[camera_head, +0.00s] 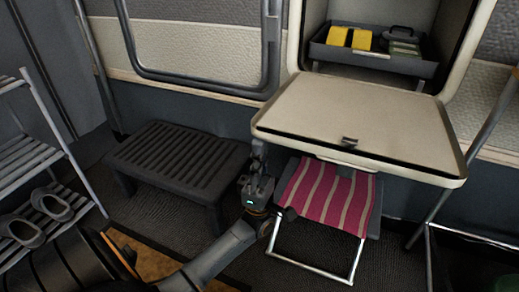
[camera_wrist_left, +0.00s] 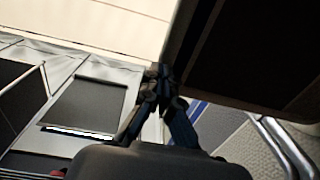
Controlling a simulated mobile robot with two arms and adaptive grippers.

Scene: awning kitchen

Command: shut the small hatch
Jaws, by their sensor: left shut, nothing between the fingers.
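The small hatch (camera_head: 360,122) is a beige panel with a dark seal and a small latch (camera_head: 349,141) near its front edge. It is folded down, open, and lies roughly level in front of the wall opening. My left gripper (camera_head: 259,152) is shut and empty, pointing up at the left front corner of the hatch; I cannot tell whether it touches. In the left wrist view the closed fingertips (camera_wrist_left: 160,76) are beside a large dark panel, which seems to be the hatch. My right gripper is not in view.
Inside the opening is a dark tray (camera_head: 375,59) with yellow boxes (camera_head: 349,38). Under the hatch stands a red-striped folding stool (camera_head: 328,193). A dark slatted table (camera_head: 181,158) is to the left, and a rack with shoes (camera_head: 48,203) is at far left.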

